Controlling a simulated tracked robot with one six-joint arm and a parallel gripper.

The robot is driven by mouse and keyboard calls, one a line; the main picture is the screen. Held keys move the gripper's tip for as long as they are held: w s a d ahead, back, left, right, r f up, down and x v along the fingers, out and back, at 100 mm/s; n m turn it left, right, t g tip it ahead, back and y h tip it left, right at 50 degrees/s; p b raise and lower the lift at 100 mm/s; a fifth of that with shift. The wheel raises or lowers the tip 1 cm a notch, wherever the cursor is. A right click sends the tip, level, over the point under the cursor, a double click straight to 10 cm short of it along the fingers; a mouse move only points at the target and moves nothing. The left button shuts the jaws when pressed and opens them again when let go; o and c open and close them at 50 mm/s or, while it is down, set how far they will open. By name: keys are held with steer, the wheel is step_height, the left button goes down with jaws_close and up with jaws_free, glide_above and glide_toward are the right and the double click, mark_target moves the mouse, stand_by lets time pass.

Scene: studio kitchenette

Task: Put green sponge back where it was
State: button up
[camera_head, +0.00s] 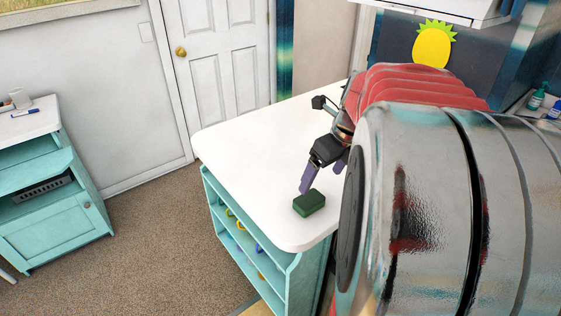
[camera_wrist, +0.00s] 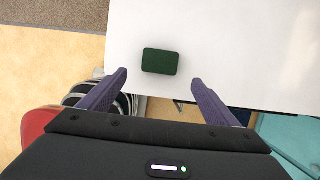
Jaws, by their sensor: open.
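The green sponge (camera_head: 309,203) is a small dark green block lying on the white countertop (camera_head: 250,140), near its front corner. In the wrist view the sponge (camera_wrist: 160,62) lies ahead of my gripper (camera_wrist: 156,80), roughly centred between the two purple fingers and just beyond their tips. My gripper (camera_head: 322,178) also shows in the head view, close beside the sponge at the counter. It is open and empty. Whether a fingertip touches the sponge cannot be told. My large arm links hide the right part of the counter.
The counter stands on a teal shelf unit (camera_head: 233,232) with colourful items inside. A teal cabinet (camera_head: 60,200) with a white top stands at the left. A white door (camera_head: 215,70) is behind. The countertop left of the sponge is clear. Green bottles (camera_head: 537,98) stand at far right.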

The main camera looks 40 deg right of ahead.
steer(key=s+a+r+n+t, duration=0.1)
steer(key=s+a+n, duration=0.2)
steer(key=a+n, duration=1.1)
steer(key=s+a+r+n+t, duration=0.1)
steer(key=s+a+n, duration=0.2)
steer(key=a+n, duration=1.1)
steer(key=shift+n, duration=3.8)
steer(key=shift+c, duration=0.3)
